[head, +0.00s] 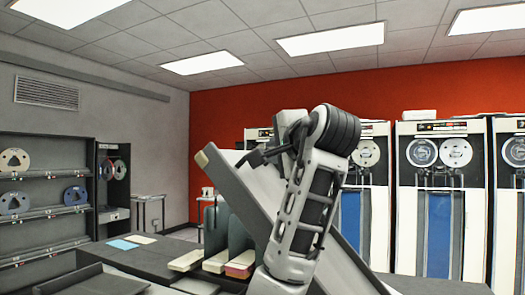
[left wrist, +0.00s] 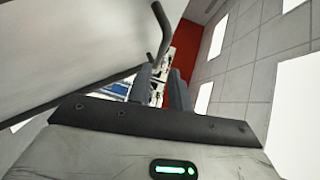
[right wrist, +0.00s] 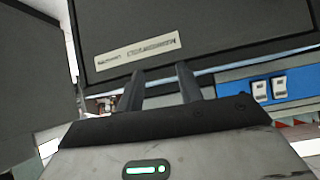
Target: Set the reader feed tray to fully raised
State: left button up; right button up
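The reader feed tray (head: 237,187) is a long grey panel tilted steeply, its upper end at the left and its lower end at the right behind my arm. It fills the left of the left wrist view (left wrist: 80,40). A dark bent bar handle (left wrist: 164,36) stands out from it. My left gripper (left wrist: 161,72) is at this bar, its fingers close together and seemingly around its end; contact is partly hidden. In the head view my left gripper (head: 262,156) is beside the tray. My right gripper (right wrist: 160,75) is empty, fingers apart, before a dark panel with a label (right wrist: 138,50).
A blue panel with two white switches (right wrist: 270,90) is right of my right gripper. Card trays (head: 215,262) lie on the dark counter (head: 150,252). Tape cabinets (head: 440,200) stand along the red wall, a reel rack (head: 45,190) at left.

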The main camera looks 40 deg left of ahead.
pick_arm(q)
jog(key=p+x, duration=0.2)
jog(key=x, duration=0.6)
jog(key=shift+w+a, duration=0.1)
jog(key=shift+a, duration=0.05)
grip_shut()
